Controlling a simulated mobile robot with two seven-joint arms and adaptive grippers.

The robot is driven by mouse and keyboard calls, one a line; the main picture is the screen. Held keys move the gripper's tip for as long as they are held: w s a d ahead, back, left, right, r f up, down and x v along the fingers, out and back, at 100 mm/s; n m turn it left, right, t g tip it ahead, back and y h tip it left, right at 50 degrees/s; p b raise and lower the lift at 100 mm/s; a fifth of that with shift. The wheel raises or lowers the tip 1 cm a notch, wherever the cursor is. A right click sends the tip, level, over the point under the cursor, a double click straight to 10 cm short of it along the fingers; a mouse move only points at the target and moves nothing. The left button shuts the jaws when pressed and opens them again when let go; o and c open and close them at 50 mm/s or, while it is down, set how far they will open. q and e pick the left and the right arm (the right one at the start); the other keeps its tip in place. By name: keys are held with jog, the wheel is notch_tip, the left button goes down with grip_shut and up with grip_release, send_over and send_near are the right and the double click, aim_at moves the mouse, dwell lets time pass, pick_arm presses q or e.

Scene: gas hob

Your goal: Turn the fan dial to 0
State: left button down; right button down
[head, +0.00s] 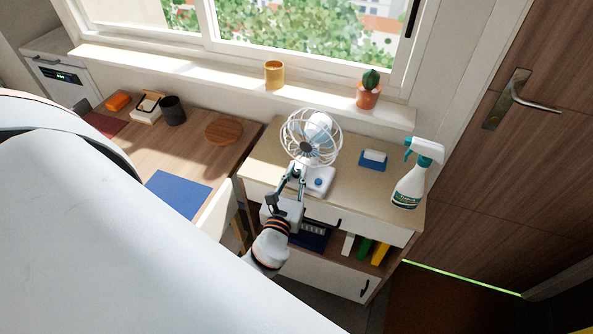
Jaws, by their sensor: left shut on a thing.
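The white desk fan (310,142) stands on the low cabinet, with its round wire cage tilted up over a white base (325,180). A small round blue control (318,182) shows on the base's front right. My left gripper (298,172) reaches up to the left part of the fan's base, just below the cage. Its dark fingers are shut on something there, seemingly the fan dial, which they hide. The dial's setting cannot be read. My right gripper is not in view.
A blue sponge holder (372,162) and a spray bottle (412,180) stand right of the fan on the cabinet (262,160). A desk (215,160) is at the left. A windowsill with a yellow cup (274,74) and cactus (369,90) runs behind.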

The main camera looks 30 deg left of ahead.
pick_arm(q)
jog(key=shift+a+n+g+y, duration=0.1)
jog(key=shift+n+g+y, duration=0.3)
jog(key=shift+y, duration=0.5)
jog(key=c, duration=1.9)
grip_release()
jog(key=v, duration=1.2)
jog(key=shift+f, duration=0.15)
